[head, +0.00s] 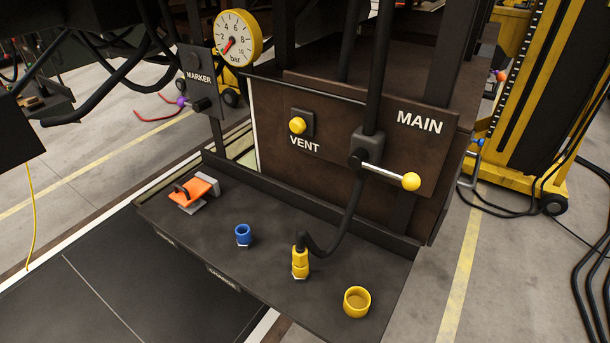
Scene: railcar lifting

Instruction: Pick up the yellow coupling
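A yellow coupling (300,262) stands on the dark shelf (205,240), near the middle of its front part. A black hose (345,215) bends down from the MAIN valve and joins the coupling's top. The coupling is roughly upright, with a pale metal part at its base. A yellow open-topped cup or cap (357,302) stands to its right, apart from it. A smaller blue cup-like piece (243,235) stands to its left. Neither of my grippers shows in the head view.
An orange and grey block (195,193) lies at the shelf's left end. Behind the shelf is a brown panel with a yellow VENT button (297,125) and a MAIN valve lever with a yellow knob (411,181). A pressure gauge (238,38) is above left.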

